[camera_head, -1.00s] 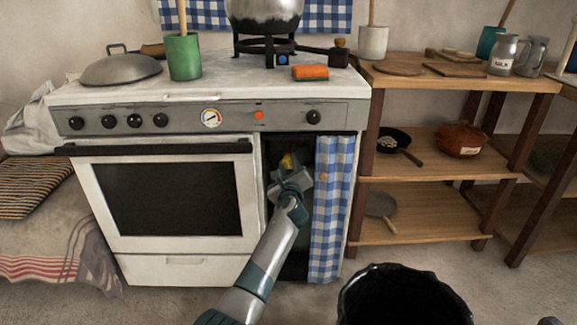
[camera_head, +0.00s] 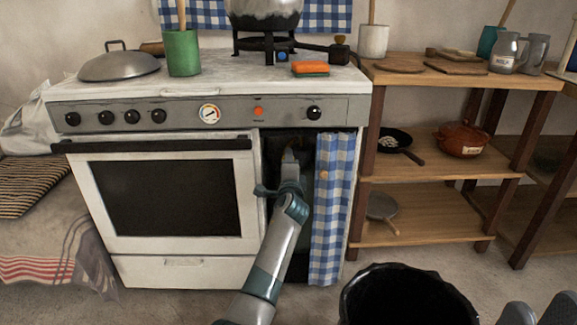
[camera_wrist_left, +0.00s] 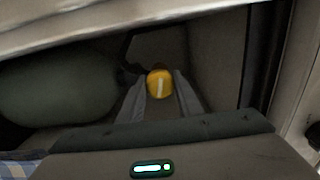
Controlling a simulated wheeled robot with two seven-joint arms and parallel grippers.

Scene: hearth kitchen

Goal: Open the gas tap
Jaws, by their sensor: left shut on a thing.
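The gas tap is a round yellow knob (camera_wrist_left: 160,84) with a pale stripe that runs nearly upright in the left wrist view. My left gripper (camera_wrist_left: 160,95) has its two fingers on either side of the knob and is shut on it. In the head view my left gripper (camera_head: 290,160) reaches into the dark open compartment right of the oven and hides the knob there. A grey-green gas bottle (camera_wrist_left: 55,90) lies left of the knob in the wrist view.
A blue checked curtain (camera_head: 332,205) hangs close to the right of my left arm. The white oven (camera_head: 168,245) stands to its left, with the worktop above. A black ribbed bin (camera_head: 350,300) stands in front, and wooden shelves (camera_head: 440,238) are at the right.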

